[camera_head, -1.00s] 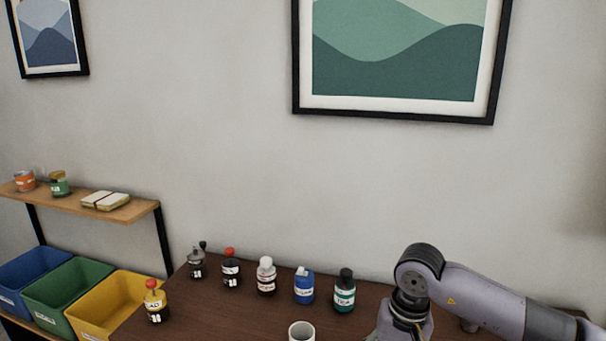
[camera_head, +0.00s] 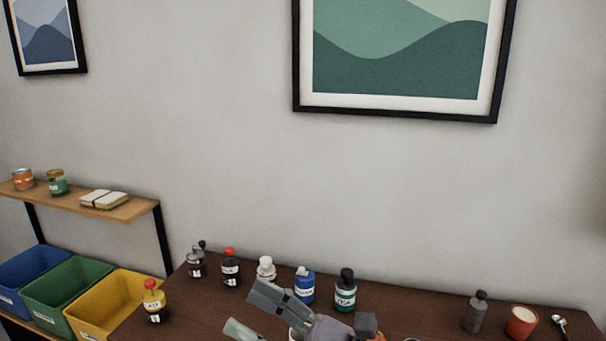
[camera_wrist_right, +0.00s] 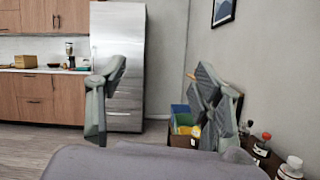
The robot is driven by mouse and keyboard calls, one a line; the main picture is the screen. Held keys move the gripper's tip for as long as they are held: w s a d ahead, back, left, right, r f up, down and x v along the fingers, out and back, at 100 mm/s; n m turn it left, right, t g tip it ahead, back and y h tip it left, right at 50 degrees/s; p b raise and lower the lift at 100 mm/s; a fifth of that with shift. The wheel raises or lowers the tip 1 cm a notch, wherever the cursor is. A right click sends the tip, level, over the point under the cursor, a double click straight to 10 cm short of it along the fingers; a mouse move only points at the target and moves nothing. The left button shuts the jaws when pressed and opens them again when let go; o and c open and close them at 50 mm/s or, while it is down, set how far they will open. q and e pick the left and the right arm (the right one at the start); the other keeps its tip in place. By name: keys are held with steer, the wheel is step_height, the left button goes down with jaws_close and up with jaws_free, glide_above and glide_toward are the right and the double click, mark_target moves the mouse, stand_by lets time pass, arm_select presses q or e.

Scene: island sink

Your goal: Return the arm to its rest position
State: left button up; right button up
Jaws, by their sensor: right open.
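My right gripper (camera_head: 243,308) is low in the middle of the head view, above the dark wooden table (camera_head: 420,308). Its two grey fingers point left and stand apart, with nothing between them. In the right wrist view, the same gripper (camera_wrist_right: 158,82) also shows spread fingers with an empty gap. The gripper partly covers a white cup (camera_head: 293,334). My left gripper is not in view.
Near the gripper stand a white-capped bottle (camera_head: 265,268), a blue bottle (camera_head: 304,285) and a green-labelled bottle (camera_head: 345,290). A grey bottle (camera_head: 475,312) and an orange cup (camera_head: 521,321) stand right. Bins, including a yellow one (camera_head: 105,302), stand left.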

steer(key=w+d+f+m+t+h, duration=0.1)
steer(key=w+d+m+t+h, duration=0.45)
steer(key=m, duration=0.55)
steer(key=w+d+f+m+t+h, duration=0.2)
steer(key=d+m+t+h, duration=0.35)
steer(key=m+t, duration=0.4)
steer(key=s+d+f+m+g+h, duration=0.35)
steer(key=d+f+m+h, duration=0.2)
steer(key=f+m, duration=0.4)
steer(key=s+d+f+m+g+h, duration=0.2)
steer(key=d+f+m+g+h, duration=0.3)
steer(key=d+f+m, duration=0.35)
steer(key=s+d+f+m+g, duration=0.1)
steer(key=s+f+m+g, duration=0.35)
steer(key=s+f, duration=0.4)
steer(key=s+d+f+m+g, duration=0.1)
steer(key=s+f+m+g, duration=0.4)
steer(key=s, duration=0.6)
step_height(320, 180, down, 28)
steer(key=s+n+g, duration=0.1)
steer(key=s+n, duration=0.1)
steer(key=s+d+f+g, duration=0.1)
steer(key=s+d+f, duration=0.2)
steer(key=s+f, duration=1.2)
steer(key=shift+s+g, duration=0.3)
steer(key=shift+s, duration=0.45)
